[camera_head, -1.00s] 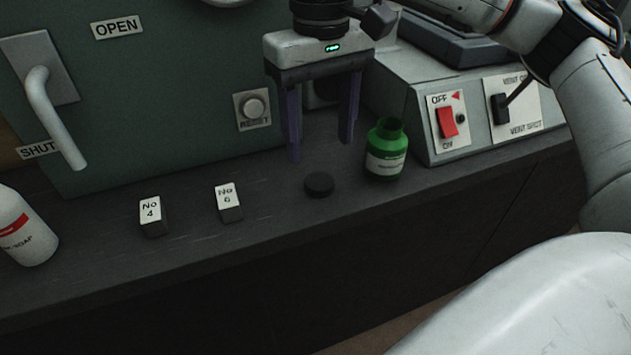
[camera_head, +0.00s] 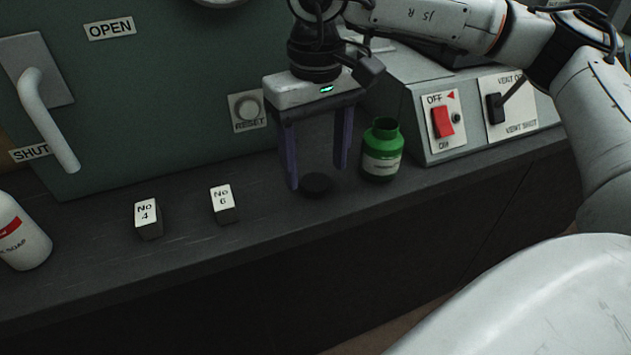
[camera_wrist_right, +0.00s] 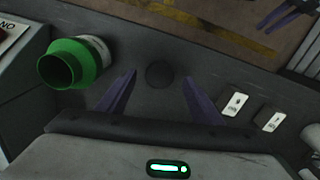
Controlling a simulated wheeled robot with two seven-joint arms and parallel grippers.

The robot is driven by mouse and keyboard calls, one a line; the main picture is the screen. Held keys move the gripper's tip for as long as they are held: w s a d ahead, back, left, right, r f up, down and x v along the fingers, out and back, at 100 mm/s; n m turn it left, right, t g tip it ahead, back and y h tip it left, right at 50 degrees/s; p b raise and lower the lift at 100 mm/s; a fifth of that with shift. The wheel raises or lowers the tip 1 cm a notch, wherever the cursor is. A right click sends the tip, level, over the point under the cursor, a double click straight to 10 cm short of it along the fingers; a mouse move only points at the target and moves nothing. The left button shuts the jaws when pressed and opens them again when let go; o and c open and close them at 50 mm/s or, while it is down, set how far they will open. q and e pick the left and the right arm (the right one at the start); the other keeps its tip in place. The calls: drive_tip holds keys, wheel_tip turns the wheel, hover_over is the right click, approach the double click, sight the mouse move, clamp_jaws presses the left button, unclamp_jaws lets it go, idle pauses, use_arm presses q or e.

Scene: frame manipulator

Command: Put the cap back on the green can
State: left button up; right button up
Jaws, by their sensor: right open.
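The green can (camera_head: 382,150) stands upright and uncapped on the dark counter, and its open mouth shows in the right wrist view (camera_wrist_right: 68,64). The black cap (camera_head: 316,185) lies flat on the counter to the left of the can; it also shows in the right wrist view (camera_wrist_right: 160,74). My right gripper (camera_head: 317,177) points down with its purple fingers spread, close over the cap. In the right wrist view the cap lies between and beyond the fingertips (camera_wrist_right: 160,78). The fingers look empty.
Two small blocks marked No 4 (camera_head: 148,221) and No 6 (camera_head: 223,204) stand left of the cap. A white soap bottle (camera_head: 22,236) is at the far left. A switch box (camera_head: 445,122) stands right of the can. The green cabinet (camera_head: 150,120) rises behind.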

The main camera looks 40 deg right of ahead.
sight(315, 185)
drive_tip(key=shift+f, duration=1.2)
drive_tip(key=c, duration=1.1)
